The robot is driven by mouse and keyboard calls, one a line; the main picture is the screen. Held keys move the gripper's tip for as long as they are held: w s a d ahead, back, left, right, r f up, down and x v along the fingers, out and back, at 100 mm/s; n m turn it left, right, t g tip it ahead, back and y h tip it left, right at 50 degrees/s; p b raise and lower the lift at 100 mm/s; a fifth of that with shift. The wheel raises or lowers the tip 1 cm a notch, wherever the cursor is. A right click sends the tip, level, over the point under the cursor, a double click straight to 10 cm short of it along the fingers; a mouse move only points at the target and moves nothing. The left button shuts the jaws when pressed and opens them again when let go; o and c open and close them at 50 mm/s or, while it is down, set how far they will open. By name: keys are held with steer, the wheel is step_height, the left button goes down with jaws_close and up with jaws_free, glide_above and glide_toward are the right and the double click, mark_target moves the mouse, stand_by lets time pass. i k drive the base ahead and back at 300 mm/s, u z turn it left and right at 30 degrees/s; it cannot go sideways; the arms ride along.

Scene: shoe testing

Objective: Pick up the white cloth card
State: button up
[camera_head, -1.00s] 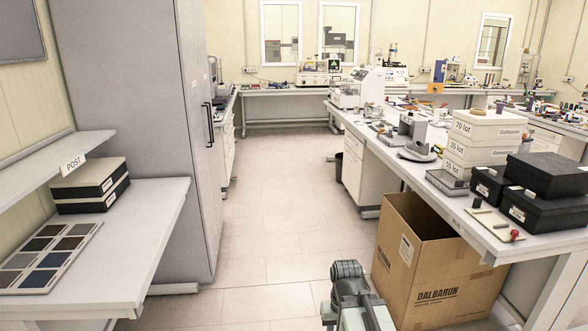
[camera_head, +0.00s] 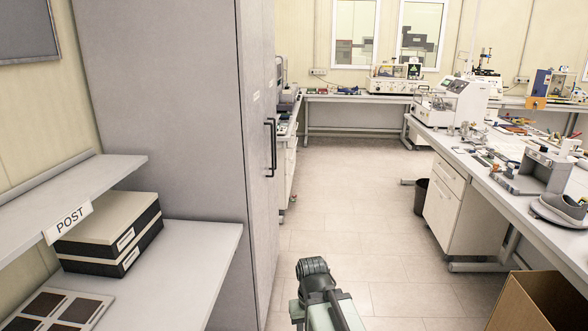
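I cannot make out a white cloth card for certain. A flat board with dark and brown swatches (camera_head: 64,312) lies on the left bench, cut off by the lower left edge. A small white label reading POST (camera_head: 69,221) hangs at the shelf's front edge. My arm shows at the bottom centre, over the floor and apart from the benches. The gripper's fingertips cannot be made out.
Two stacked black and white boxes (camera_head: 112,233) sit on the left bench (camera_head: 192,260). A tall grey cabinet (camera_head: 170,110) stands behind it. The right bench (camera_head: 505,178) holds instruments. A cardboard box (camera_head: 540,303) stands at lower right. The floor aisle (camera_head: 345,220) between is clear.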

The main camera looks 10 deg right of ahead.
mark_target(510, 168)
steer(key=z, duration=0.4)
steer(key=i, duration=1.85)
steer(key=z, duration=1.35)
steer(key=i, duration=0.75)
steer(key=z, duration=0.2)
steer(key=k, duration=0.9)
steer(key=z, duration=0.15)
steer(key=i, duration=0.9)
steer(key=u, duration=0.45)
steer(key=i, duration=0.9)
steer(key=u, duration=0.8)
steer(key=i, duration=2.35)
steer(key=z, duration=0.8)
